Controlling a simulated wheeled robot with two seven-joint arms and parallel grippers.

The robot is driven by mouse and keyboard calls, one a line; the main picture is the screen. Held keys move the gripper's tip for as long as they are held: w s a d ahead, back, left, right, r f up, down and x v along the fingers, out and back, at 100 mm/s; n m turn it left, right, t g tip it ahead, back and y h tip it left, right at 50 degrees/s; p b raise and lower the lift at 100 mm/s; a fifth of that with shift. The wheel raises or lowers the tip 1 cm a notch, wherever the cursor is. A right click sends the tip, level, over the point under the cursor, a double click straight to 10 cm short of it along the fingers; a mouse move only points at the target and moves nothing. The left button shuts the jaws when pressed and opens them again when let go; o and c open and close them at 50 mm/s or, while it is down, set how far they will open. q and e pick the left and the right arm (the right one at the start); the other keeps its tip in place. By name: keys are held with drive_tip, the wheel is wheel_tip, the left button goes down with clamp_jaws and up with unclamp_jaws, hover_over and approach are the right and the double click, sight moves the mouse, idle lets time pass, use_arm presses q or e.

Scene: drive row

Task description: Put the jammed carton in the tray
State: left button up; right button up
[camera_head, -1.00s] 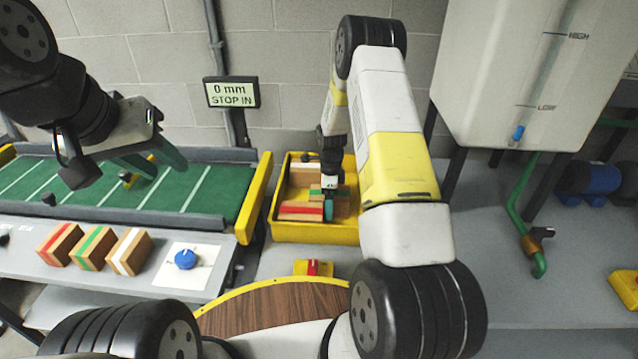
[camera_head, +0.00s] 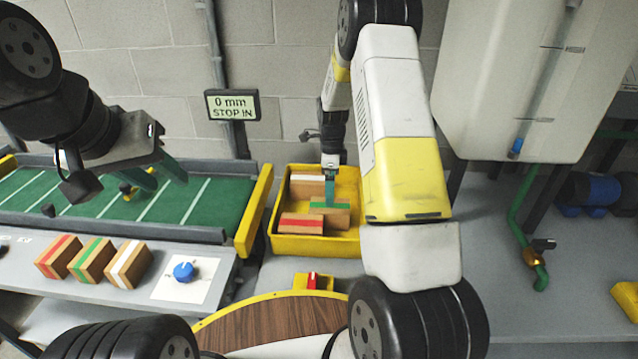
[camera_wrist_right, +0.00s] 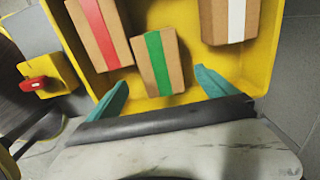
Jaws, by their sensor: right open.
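The yellow tray (camera_head: 318,246) stands at the end of the conveyor. Inside lie a red-striped carton (camera_head: 301,223), a green-striped carton (camera_head: 340,217) and a white-striped carton (camera_head: 306,187). Which was jammed cannot be told. My right gripper (camera_head: 329,189) is over the tray, fingers pointing down. In the right wrist view its teal fingers (camera_wrist_right: 160,91) are spread and empty, with the green-striped carton (camera_wrist_right: 158,62) beyond the gap. My left gripper (camera_head: 160,174) hangs over the green conveyor belt (camera_head: 200,197), its fingers apart with nothing seen between them.
Three striped cartons (camera_head: 92,260) stand on the grey ledge beside a blue knob (camera_head: 184,271). A sign (camera_head: 232,105) reads "0 mm STOP IN". A yellow box with a red switch (camera_head: 313,281) sits before the tray. A white tank (camera_head: 520,70) stands right.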

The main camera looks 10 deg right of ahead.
drive_tip(key=s+a+r+n+t, duration=0.1)
drive_tip(key=s+r+n, duration=0.25)
drive_tip(key=r, duration=0.35)
drive_tip(key=s+a+r+n+t+y, duration=0.1)
drive_tip(key=s+r+n, duration=0.25)
drive_tip(key=r, duration=0.45)
drive_tip(key=s+a+r+n+t, duration=0.1)
drive_tip(key=s+r+n, duration=0.25)
drive_tip(key=r, duration=0.35)
drive_tip(key=s+a+r+n+t, duration=0.1)
drive_tip(key=s+r+n, duration=0.1)
drive_tip(key=s, duration=0.4)
drive_tip(key=s+r+n+t, duration=0.1)
drive_tip(key=s+r+n, duration=0.2)
drive_tip(key=s+n, duration=0.2)
drive_tip(key=s+a+r+n+t+y, duration=0.1)
drive_tip(key=s+n, duration=0.3)
drive_tip(key=s, duration=0.4)
drive_tip(key=shift+s+a+r, duration=0.3)
drive_tip(key=shift+s+r, duration=0.05)
drive_tip(key=shift+r, duration=0.35)
